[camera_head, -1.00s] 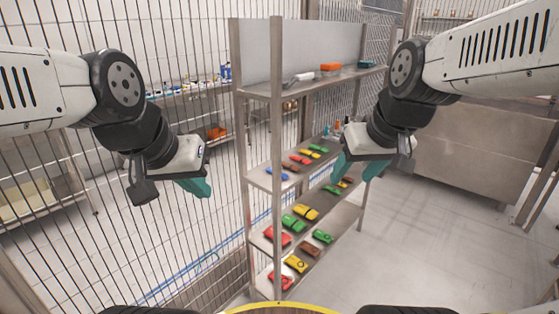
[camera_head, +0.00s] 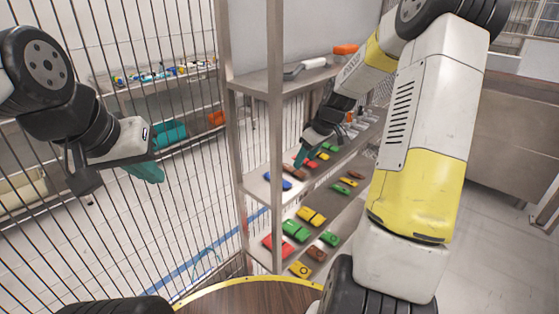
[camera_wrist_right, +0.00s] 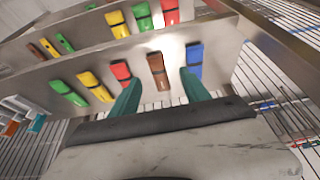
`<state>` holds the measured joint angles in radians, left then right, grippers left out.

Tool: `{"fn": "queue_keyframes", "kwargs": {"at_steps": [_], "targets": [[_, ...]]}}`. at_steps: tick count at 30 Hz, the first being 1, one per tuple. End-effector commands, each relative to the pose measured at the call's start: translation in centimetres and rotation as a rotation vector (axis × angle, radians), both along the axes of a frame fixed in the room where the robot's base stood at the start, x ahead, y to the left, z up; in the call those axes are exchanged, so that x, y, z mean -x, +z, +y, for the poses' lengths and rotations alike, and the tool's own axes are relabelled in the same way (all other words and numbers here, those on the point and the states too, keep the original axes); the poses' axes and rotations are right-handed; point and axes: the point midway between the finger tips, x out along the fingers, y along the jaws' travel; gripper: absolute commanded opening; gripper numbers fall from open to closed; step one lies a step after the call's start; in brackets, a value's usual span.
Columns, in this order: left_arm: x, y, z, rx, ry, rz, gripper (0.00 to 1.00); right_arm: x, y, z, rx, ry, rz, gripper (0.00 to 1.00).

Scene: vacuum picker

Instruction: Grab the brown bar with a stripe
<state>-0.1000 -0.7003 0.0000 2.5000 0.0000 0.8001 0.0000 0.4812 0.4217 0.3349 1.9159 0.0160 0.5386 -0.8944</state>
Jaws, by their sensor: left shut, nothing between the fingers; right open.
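A brown bar (camera_wrist_right: 157,70) lies on the middle shelf between a red bar (camera_wrist_right: 121,73) and a blue bar (camera_wrist_right: 194,60) in the right wrist view. A faint line seems to cross it, but I cannot tell its marking clearly. In the head view this brown bar (camera_head: 297,172) is small, just below my right gripper (camera_head: 303,157). My right gripper is open; its teal fingers (camera_wrist_right: 160,80) point at the brown bar from either side, and nothing is held. My left gripper (camera_head: 148,172) is shut and empty, off to the left by the wire fence.
Yellow (camera_wrist_right: 95,86) and green (camera_wrist_right: 67,92) bars share the middle shelf. The lower shelf holds several more bars, including brown ones (camera_head: 316,254). A metal post (camera_head: 274,130) stands left of my right gripper. An upper shelf (camera_head: 262,81) hangs above it.

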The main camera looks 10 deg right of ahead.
Motion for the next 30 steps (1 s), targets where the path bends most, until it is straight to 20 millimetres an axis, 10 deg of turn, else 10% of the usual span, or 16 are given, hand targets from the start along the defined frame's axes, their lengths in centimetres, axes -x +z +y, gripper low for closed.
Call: {"fn": "queue_keyframes", "kwargs": {"at_steps": [21,30], "targets": [[0.0,0.0,0.0,0.000,0.000,0.000,0.00,-2.0,-5.6,0.9,0.000,-0.001,0.000,0.55],[0.0,0.0,0.0,0.000,0.000,0.000,0.00,-2.0,-5.6,0.9,0.001,-0.001,0.000,0.00]]}}
